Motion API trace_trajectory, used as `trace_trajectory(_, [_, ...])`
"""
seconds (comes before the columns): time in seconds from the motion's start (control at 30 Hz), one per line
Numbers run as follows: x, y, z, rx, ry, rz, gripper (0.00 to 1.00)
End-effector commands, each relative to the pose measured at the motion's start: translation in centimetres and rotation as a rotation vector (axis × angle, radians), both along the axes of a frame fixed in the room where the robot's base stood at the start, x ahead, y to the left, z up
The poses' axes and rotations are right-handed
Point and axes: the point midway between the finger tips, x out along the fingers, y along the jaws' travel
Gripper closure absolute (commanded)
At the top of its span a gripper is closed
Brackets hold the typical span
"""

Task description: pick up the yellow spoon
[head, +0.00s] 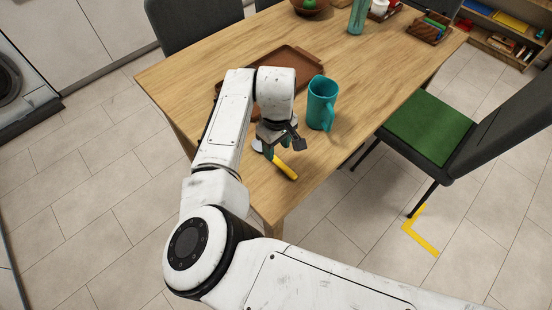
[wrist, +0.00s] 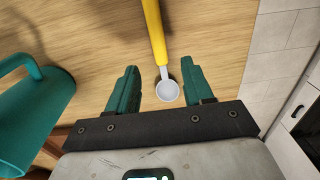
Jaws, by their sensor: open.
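The yellow spoon (head: 284,167) lies on the wooden table (head: 190,82) near its front edge, partly hidden by my gripper in the head view. In the wrist view, the spoon (wrist: 155,30) has a yellow handle running up out of the frame and a pale grey bowl. My gripper (wrist: 157,80) is open, with one green finger on each side of the spoon's bowl and lower neck. The fingers appear apart from the spoon. In the head view, my gripper (head: 270,150) is over the spoon's bowl end; its height above the table is hard to tell.
A teal mug (head: 321,103) stands close to the right of my gripper; it is at left in the wrist view (wrist: 32,115). A brown tray (head: 308,67) lies behind my arm. A green-seated chair (head: 432,128) stands at the table's right side.

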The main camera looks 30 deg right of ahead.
Motion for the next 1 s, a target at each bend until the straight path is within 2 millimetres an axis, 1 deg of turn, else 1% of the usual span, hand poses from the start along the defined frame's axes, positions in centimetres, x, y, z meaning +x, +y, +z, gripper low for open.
trace_trajectory(0.17, [0.0, 0.1, -1.4, 0.002, 0.002, 0.000, 0.49])
trace_trajectory(0.33, [0.1, 0.1, -3.9, 0.002, 0.002, 0.000, 0.49])
trace_trajectory(0.43, [0.1, 0.1, -5.0, 0.002, 0.001, 0.000, 0.49])
trace_trajectory(0.53, [0.1, 0.1, -5.4, 0.001, -0.001, 0.000, 0.49])
trace_trajectory(0.73, [0.1, 0.1, -5.5, 0.000, 0.000, 0.000, 0.49])
trace_trajectory(0.77, [0.1, 0.1, -5.5, 0.000, 0.000, 0.000, 0.51])
trace_trajectory(1.0, [0.1, 0.1, -5.5, 0.000, 0.000, 0.000, 0.74])
